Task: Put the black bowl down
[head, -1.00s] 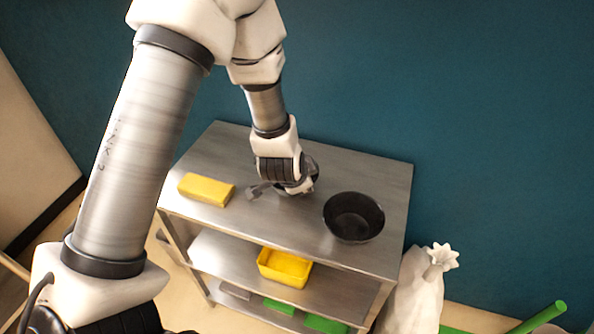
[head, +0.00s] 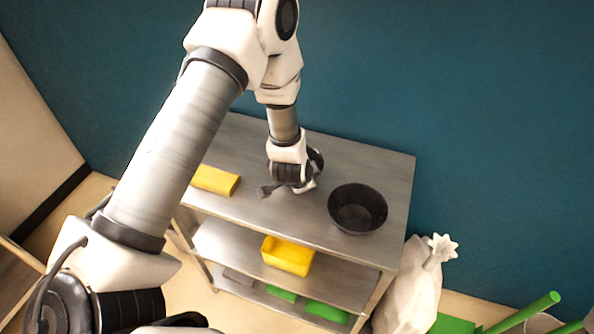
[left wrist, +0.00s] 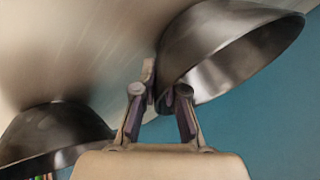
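My left gripper (head: 297,188) is low over the top of the metal shelf unit, left of a black bowl (head: 358,208) that stands upright there. In the left wrist view my left gripper's fingers (left wrist: 160,92) sit close together at the rim of a dark bowl (left wrist: 225,45), with the rim between them. In the head view a dark curved edge shows behind the gripper; most of it is hidden. A second dark bowl (left wrist: 55,135) stands at the lower left of the left wrist view. My right gripper is not in view.
The metal shelf unit (head: 375,165) stands against a blue wall. A yellow block (head: 215,180) lies on its top at the left. A yellow bin (head: 287,256) and green items (head: 327,311) are on lower shelves. A white sack (head: 412,285) stands to its right.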

